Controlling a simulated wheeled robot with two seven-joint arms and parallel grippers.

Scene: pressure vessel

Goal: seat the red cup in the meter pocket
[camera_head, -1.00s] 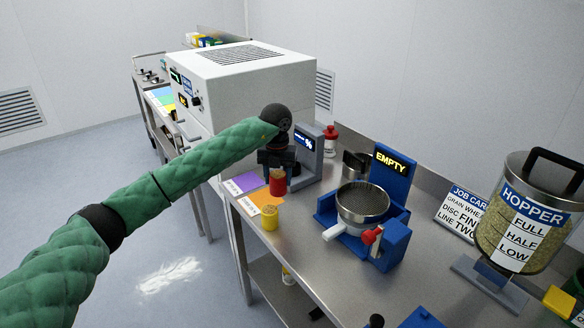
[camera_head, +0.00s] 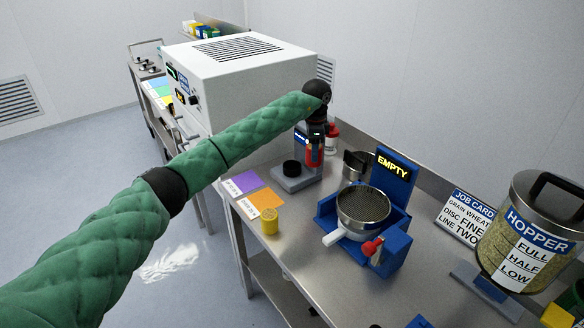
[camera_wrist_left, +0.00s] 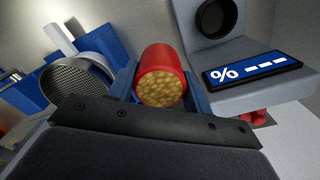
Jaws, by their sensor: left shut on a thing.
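The red cup (camera_head: 314,157), filled with tan grain, is held in my left gripper (camera_head: 313,138) above the bench. In the left wrist view the cup (camera_wrist_left: 163,75) sits between the blue fingers, its grain-filled mouth facing the camera. The grey meter (camera_head: 292,184) stands on the bench below the gripper. Its round black pocket (camera_head: 291,167) looks empty and lies left of the cup in the head view. In the left wrist view the dark pocket (camera_wrist_left: 215,18) is at upper right, apart from the cup, beside the % display (camera_wrist_left: 250,68). My right gripper is not in view.
A yellow cup (camera_head: 269,222) stands near the front edge beside the orange mat (camera_head: 262,200) and purple mat (camera_head: 241,182). A blue stand with a sieve pan (camera_head: 362,207) is to the right.

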